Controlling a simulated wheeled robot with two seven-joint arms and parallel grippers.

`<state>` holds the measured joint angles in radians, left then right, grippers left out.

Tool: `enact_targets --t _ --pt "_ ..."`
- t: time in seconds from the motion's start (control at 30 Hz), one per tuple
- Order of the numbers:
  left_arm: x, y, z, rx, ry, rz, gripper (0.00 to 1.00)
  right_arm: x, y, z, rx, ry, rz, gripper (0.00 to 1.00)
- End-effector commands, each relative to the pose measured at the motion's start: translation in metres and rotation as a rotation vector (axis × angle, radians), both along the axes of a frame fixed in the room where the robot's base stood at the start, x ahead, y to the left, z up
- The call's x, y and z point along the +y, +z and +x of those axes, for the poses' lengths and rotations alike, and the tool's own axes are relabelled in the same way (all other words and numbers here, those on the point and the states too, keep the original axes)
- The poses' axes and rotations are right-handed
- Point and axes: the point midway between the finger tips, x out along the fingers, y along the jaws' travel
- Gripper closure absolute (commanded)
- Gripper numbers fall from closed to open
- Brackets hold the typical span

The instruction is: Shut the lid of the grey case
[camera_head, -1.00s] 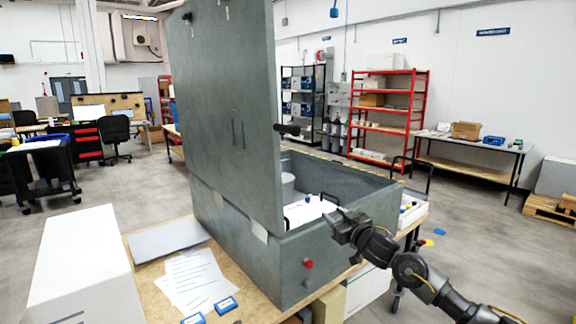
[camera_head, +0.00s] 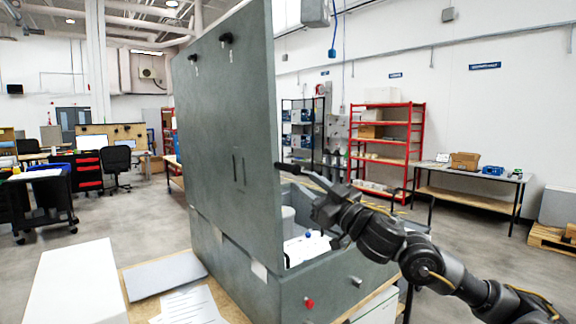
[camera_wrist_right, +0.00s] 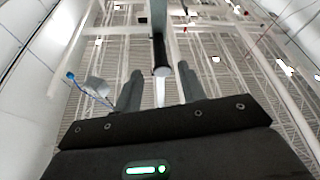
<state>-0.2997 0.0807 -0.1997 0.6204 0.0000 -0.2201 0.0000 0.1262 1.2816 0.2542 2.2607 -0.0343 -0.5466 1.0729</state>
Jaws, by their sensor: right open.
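The grey case (camera_head: 330,288) stands on a table with its lid (camera_head: 225,130) upright. A dark round peg (camera_head: 289,168) sticks out from the lid's right side. My right gripper (camera_head: 312,192) is raised over the case's open top, close to the peg. In the right wrist view the open fingers (camera_wrist_right: 160,78) point upward, with the peg's round end (camera_wrist_right: 161,70) seen between them. I cannot tell whether they touch it. The arm hides part of the case's rim. My left gripper is out of view.
A white box (camera_head: 75,285), a grey flat panel (camera_head: 165,275) and paper sheets (camera_head: 190,306) lie left of the case. White items (camera_head: 307,246) are inside the case. A red shelf (camera_head: 388,145) and a side table (camera_head: 472,190) stand farther back.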

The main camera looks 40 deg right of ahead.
Motion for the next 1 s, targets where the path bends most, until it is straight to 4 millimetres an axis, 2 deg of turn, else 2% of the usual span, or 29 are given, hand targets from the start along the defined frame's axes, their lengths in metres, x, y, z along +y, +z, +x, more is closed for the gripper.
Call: enact_targets --t 0.03,0.3,0.6,1.0 --pt "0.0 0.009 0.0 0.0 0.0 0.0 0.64 -0.001 0.008 0.005 -0.002 -0.001 0.003 0.59" --pt "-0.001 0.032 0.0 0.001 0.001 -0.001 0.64 0.001 0.021 0.037 -0.004 -0.001 0.006 0.59" --pt "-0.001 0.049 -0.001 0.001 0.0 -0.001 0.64 0.005 0.03 0.068 -0.001 -0.001 0.003 0.59" --pt "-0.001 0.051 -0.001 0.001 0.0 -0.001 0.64 0.006 0.03 0.075 0.0 0.001 -0.001 0.59"
